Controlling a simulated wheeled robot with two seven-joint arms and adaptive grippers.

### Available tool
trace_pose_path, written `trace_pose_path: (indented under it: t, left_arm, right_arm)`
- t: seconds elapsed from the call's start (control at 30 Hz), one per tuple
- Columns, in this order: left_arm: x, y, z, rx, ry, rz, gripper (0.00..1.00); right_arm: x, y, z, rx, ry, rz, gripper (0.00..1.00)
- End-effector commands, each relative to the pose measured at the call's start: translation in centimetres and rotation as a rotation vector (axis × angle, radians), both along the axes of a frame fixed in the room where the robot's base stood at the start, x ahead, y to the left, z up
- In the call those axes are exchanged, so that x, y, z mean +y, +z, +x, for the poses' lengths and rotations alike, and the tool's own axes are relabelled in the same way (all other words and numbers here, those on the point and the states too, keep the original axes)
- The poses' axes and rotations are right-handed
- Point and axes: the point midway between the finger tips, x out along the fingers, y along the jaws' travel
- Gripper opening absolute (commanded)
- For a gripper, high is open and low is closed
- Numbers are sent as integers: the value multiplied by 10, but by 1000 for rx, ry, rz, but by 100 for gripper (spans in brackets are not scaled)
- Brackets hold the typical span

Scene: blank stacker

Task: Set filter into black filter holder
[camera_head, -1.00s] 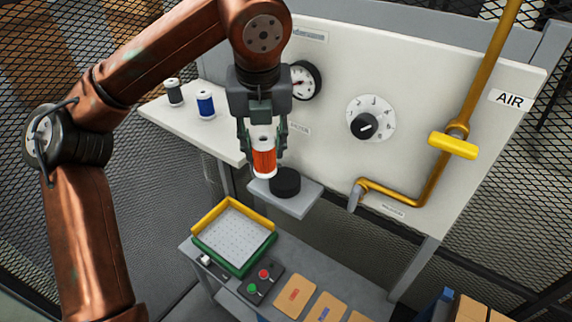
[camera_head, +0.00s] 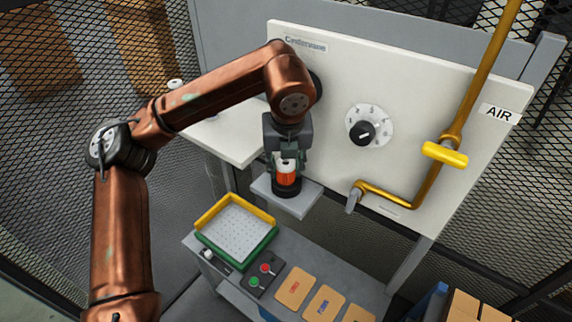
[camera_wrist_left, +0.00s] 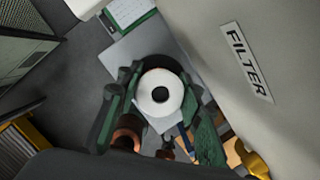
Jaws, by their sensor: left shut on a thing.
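My left gripper (camera_head: 287,160) points down over the small grey shelf (camera_head: 310,196). It is shut on the orange-red filter (camera_head: 287,178) with white ends. The filter is upright, and its lower end is at the black filter holder (camera_head: 287,191) on the shelf. I cannot tell how deep the filter sits in the holder. In the left wrist view, the filter's white top (camera_wrist_left: 160,93) with its dark centre hole sits between the green fingers, and the holder's dark rim (camera_wrist_left: 158,62) shows behind it. My right gripper is not in view.
A white panel carries a black knob (camera_head: 363,132) and a yellow air pipe valve (camera_head: 445,154). A side shelf (camera_head: 228,140) is partly behind my arm, with one white spool top (camera_head: 175,84) visible. Below are a green-yellow tray (camera_head: 236,232), a button box (camera_head: 263,279) and several tan cards.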

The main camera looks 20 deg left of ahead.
Motion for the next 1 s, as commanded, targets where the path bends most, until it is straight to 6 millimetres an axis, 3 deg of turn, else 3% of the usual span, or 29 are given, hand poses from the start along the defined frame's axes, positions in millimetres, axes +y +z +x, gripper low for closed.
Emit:
trace_pose_path:
  t: [0.2, 0.23, 0.47, 0.8, 0.87, 1.0]
  left_arm:
    - [0, -4, 0, 0, -1, 0, 7]
    - [0, -4, 0, 1, -1, 0, 35]
    - [0, -3, 0, 1, -1, 1, 50]
    - [0, -1, 0, 1, 0, 0, 51]
    - [0, 3, 0, 0, 0, 0, 51]
    - [-3, 20, -5, -4, 0, -2, 51]
  right_arm:
    - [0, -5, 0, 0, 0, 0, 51]
    - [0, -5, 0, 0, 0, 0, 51]
    - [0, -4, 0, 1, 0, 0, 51]
    - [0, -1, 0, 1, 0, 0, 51]
    - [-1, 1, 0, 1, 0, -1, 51]
    - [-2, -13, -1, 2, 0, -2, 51]
